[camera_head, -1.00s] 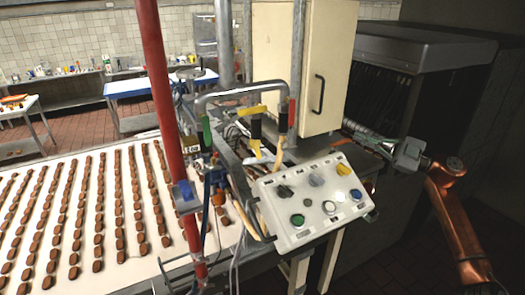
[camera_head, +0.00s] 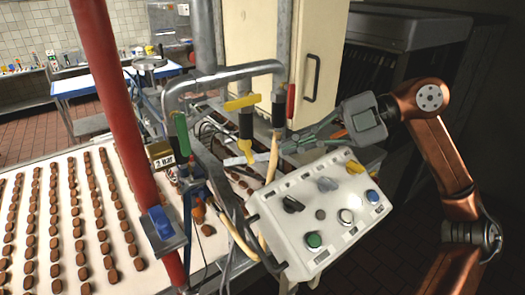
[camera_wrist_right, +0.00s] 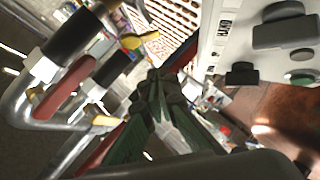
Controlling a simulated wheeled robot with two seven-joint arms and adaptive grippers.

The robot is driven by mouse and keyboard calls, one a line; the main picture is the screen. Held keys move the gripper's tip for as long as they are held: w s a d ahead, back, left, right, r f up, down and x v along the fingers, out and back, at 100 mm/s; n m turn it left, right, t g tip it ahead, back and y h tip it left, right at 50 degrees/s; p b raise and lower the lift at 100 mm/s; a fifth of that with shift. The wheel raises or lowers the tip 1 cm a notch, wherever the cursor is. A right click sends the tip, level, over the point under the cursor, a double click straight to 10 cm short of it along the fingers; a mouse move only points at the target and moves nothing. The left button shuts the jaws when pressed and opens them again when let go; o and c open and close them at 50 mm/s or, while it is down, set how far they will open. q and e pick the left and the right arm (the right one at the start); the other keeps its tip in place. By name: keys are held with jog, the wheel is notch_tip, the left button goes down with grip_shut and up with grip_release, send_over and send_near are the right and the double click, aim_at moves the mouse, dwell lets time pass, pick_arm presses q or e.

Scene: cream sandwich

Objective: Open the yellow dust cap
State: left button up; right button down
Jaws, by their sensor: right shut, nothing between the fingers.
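A black fitting hangs from a bent metal pipe, with a yellow lever-like piece (camera_head: 242,103) at its top and a second yellow piece (camera_head: 234,160) at its lower end. I cannot tell for sure which is the dust cap. Both also show in the right wrist view, the lower piece (camera_wrist_right: 132,41) near the top and the upper one (camera_wrist_right: 103,121) at lower left. My right gripper (camera_head: 286,146) is shut and empty, pointing left, just right of the fitting and above the control panel. Its fingertips (camera_wrist_right: 158,82) look apart from both yellow pieces. My left gripper is out of view.
The white control panel (camera_head: 290,238) with knobs and buttons is close below my right gripper. The metal pipe (camera_head: 205,82), a red post (camera_head: 125,125) and hoses crowd the left. A conveyor (camera_head: 25,180) carries rows of brown pieces. A cream cabinet (camera_head: 250,40) stands behind.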

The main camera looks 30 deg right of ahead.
aim_at(252, 159)
jog(key=p+x, duration=0.1)
jog(key=x, duration=0.2)
jog(key=shift+w+a, duration=0.2)
jog(key=shift+a, duration=0.05)
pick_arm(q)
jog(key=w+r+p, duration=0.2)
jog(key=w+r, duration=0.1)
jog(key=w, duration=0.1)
pick_arm(e)
jog(key=shift+t, duration=0.4)
jog(key=w+f+b, duration=0.2)
jog(key=w+a+f+b, duration=0.1)
jog(key=w+f+b, duration=0.1)
jog(key=shift+f, duration=0.1)
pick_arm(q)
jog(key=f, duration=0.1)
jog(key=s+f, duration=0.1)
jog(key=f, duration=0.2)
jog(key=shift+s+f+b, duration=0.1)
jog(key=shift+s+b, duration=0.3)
pick_arm(e)
jog(key=shift+w+n, duration=0.3)
jog(key=shift+d, duration=0.1)
pick_arm(q)
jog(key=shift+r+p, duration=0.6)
jog(key=shift+p, duration=0.05)
pick_arm(e)
jog(key=shift+r, duration=0.8)
